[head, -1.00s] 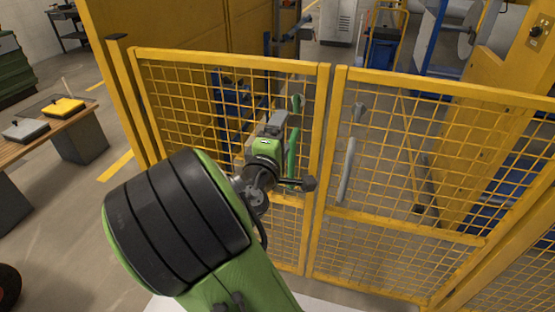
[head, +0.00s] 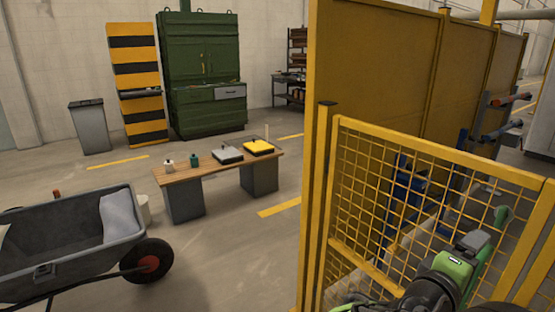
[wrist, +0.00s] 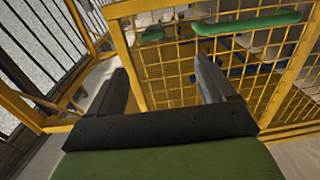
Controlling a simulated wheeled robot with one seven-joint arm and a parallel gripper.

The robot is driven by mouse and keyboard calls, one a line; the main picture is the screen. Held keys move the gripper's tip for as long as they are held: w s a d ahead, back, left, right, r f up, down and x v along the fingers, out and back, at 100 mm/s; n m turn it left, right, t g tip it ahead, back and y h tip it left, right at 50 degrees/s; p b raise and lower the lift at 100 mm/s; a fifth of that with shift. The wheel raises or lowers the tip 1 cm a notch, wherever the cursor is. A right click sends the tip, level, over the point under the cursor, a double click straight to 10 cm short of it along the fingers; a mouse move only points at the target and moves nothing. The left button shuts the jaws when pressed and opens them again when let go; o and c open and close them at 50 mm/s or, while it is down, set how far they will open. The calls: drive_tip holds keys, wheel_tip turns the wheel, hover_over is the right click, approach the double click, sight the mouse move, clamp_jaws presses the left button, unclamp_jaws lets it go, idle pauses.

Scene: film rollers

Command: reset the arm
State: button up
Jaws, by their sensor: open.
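My gripper (wrist: 165,90) shows in the wrist view with its two dark fingers spread apart and nothing between them. It faces the yellow mesh gate (wrist: 180,65), and a green handle (wrist: 247,23) lies beyond the fingers, apart from them as far as I can tell. In the head view my arm's green and black end is at the lower right, in front of the yellow mesh gate (head: 400,190). The fingertips are hard to make out there.
A wooden bench (head: 190,174) with several small items stands left of the gate. A wheelbarrow (head: 60,270) is at the lower left. A green cabinet (head: 205,70), a striped panel (head: 137,85) and a grey bin (head: 88,127) stand at the back. Floor between bench and gate is clear.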

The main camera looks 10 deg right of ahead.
wheel_tip(320, 180, down, 9)
drive_tip(key=s+a+m+g+y, duration=0.2)
drive_tip(key=m+y, duration=0.3)
drive_tip(key=s+a+f+m+t+y, duration=0.1)
drive_tip(key=a+f+y, duration=0.2)
drive_tip(key=a+y, duration=0.55)
drive_tip(key=s+a+r+y+p, duration=0.1)
drive_tip(key=s+a+r, duration=0.15)
drive_tip(key=a, duration=0.25)
drive_tip(key=s+a+r+n+y, duration=0.1)
drive_tip(key=s+a, duration=0.2)
drive_tip(key=a, duration=0.2)
drive_tip(key=s+a+r+y+p, duration=0.1)
drive_tip(key=s+a+r, duration=0.1)
drive_tip(key=a, duration=0.3)
wheel_tip(320, 180, up, 10)
drive_tip(key=p, duration=1)
drive_tip(key=shift+w, duration=0.2)
drive_tip(key=shift+d, duration=0.1)
